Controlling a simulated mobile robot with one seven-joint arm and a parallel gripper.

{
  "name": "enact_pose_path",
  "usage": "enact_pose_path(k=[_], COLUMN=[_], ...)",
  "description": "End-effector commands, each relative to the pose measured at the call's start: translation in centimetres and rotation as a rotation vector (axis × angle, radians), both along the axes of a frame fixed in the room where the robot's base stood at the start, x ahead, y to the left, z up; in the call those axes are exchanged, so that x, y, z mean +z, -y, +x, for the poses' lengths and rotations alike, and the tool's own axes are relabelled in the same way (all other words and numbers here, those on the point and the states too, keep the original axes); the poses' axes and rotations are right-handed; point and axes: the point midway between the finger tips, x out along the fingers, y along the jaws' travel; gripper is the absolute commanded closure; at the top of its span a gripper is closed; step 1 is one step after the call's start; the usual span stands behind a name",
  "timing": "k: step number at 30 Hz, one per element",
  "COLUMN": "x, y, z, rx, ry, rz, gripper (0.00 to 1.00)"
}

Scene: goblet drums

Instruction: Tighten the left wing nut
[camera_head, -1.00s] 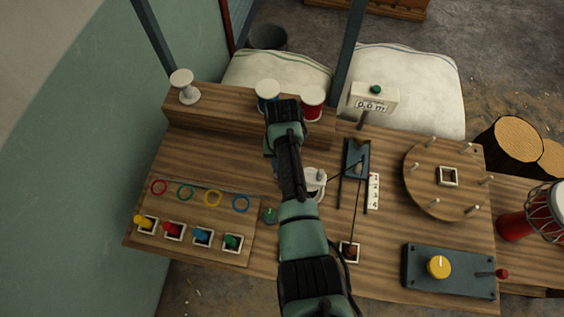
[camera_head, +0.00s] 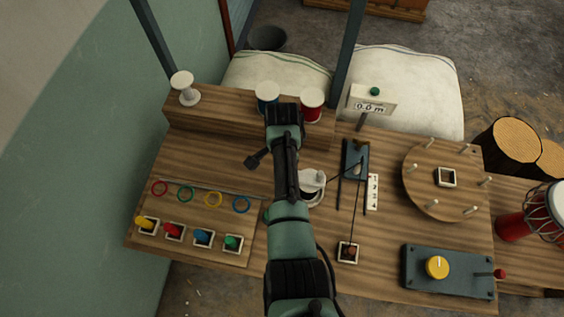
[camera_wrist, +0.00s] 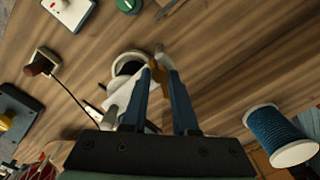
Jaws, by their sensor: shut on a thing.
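A small brass-coloured wing nut (camera_wrist: 158,72) shows between my fingertips in the wrist view, partly covered by them. My gripper (camera_wrist: 157,66) is shut on it, its two blue-grey fingers converging there. A white round fixture (camera_wrist: 130,65) with a dark ring lies just beyond the fingertips. The same white fixture (camera_head: 313,183) shows in the head view, partly behind my arm. In the head view my arm hides the fingertips and the wing nut. I cannot tell from that view which wing nut is held.
The blue spool (camera_wrist: 282,137) and red spool (camera_head: 312,103) stand on the back ledge. Coloured pegs in sockets and coloured rings (camera_head: 213,199) are at left. A pegged wooden disc (camera_head: 437,205) and yellow-knobbed box (camera_head: 437,267) are at right. A cord runs beside the white fixture.

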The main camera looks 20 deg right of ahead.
Motion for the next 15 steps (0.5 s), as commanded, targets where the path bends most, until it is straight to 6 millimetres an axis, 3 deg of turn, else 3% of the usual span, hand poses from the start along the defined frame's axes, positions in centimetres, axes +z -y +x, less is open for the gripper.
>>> enact_pose_path(k=[15], x=[0.19], y=[0.03], z=[0.16], rx=[-0.49], ry=[0.004], rz=[-0.003], gripper=[1.0])
